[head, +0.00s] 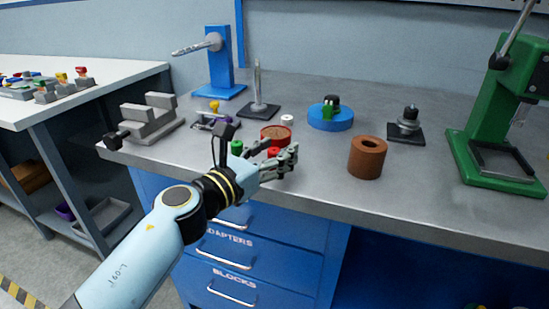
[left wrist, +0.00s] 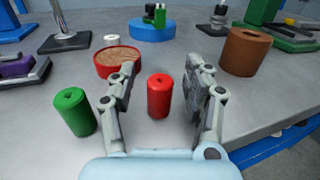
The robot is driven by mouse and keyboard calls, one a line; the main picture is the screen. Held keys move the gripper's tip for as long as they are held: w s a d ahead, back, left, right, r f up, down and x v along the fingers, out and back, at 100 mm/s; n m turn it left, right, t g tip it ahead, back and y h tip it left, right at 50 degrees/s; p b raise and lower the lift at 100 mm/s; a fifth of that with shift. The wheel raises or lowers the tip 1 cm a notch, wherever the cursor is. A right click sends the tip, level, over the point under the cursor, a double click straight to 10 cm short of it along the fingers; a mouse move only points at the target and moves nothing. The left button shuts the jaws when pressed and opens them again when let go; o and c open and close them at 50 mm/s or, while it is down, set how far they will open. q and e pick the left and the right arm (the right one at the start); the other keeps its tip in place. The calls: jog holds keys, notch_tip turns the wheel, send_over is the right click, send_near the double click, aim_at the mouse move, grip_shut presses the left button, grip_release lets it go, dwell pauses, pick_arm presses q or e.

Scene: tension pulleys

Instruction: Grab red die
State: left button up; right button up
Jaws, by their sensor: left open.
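The red die (left wrist: 159,95) is a small upright red cylinder with a hole in its top, standing on the grey bench. In the left wrist view it stands between the two spread fingers of my left gripper (left wrist: 163,78), with a gap on each side. In the head view my left gripper (head: 283,158) is low over the bench's front part, and its fingers hide most of the red die (head: 272,152). The left gripper is open and holds nothing. My right gripper is not in view.
A green cylinder (left wrist: 75,112) stands left of the fingers. A red-rimmed round dish (left wrist: 117,60) is just behind, with a small white cylinder (head: 287,120) beyond. A brown hollow cylinder (head: 367,158) stands to the right, near the bench's front edge.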

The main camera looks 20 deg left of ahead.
pick_arm(q)
grip_shut()
dwell(0.3)
dwell(0.3)
